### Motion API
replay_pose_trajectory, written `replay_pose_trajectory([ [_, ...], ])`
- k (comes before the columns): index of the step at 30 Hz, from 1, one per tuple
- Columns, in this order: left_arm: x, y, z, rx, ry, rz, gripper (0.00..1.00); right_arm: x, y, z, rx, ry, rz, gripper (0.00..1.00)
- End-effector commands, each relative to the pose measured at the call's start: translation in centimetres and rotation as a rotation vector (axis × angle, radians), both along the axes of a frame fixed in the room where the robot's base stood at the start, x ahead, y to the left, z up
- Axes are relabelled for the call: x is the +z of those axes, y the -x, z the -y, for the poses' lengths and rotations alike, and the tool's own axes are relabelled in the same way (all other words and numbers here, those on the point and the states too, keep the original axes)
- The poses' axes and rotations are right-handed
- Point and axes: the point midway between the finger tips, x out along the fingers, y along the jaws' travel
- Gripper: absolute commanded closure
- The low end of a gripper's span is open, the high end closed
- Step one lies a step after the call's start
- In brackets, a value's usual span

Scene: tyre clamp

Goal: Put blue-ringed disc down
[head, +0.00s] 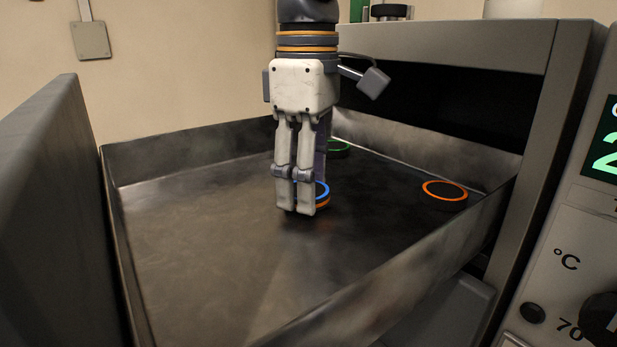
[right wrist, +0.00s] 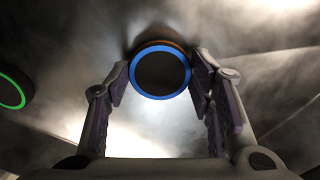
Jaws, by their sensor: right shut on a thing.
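The blue-ringed disc (head: 324,190) has a dark top and sits low in the metal tray (head: 190,225), partly hidden behind my gripper's fingers. An orange band shows directly under its blue ring; I cannot tell whether this is its own side or another disc below. My right gripper (head: 305,207) points down and is shut on the blue-ringed disc. In the right wrist view the disc (right wrist: 160,71) lies between the two fingertips (right wrist: 160,78), dark face toward the camera. My left gripper is not in view.
A green-ringed disc (head: 339,147) lies behind the gripper, and an orange-ringed disc (head: 444,193) lies to the right. The tray has raised walls. A grey frame and a control panel (head: 570,250) stand at the right. The tray's left part is clear.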

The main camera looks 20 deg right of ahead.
Motion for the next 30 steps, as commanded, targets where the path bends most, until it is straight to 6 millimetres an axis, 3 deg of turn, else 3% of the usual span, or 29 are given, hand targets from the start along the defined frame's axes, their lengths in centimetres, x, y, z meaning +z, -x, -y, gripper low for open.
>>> replay_pose_trajectory([
  [4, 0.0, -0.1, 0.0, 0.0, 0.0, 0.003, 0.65, -0.3, 0.0, 0.0, -0.001, 0.001, -0.002, 0.79],
  [5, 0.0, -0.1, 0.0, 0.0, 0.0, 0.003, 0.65, -0.3, 0.0, 0.0, -0.001, 0.001, -0.002, 0.47],
  [7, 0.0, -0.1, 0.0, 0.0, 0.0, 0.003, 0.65, -0.3, 0.0, 0.0, -0.001, 0.0, -0.001, 0.31],
  [19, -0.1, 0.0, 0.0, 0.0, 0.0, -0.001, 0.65, 0.6, -0.1, 0.0, -0.001, -0.001, 0.001, 0.31],
  [30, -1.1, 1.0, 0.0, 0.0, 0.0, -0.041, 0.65, 9.6, -0.2, 0.0, -0.002, 0.0, -0.003, 0.31],
])
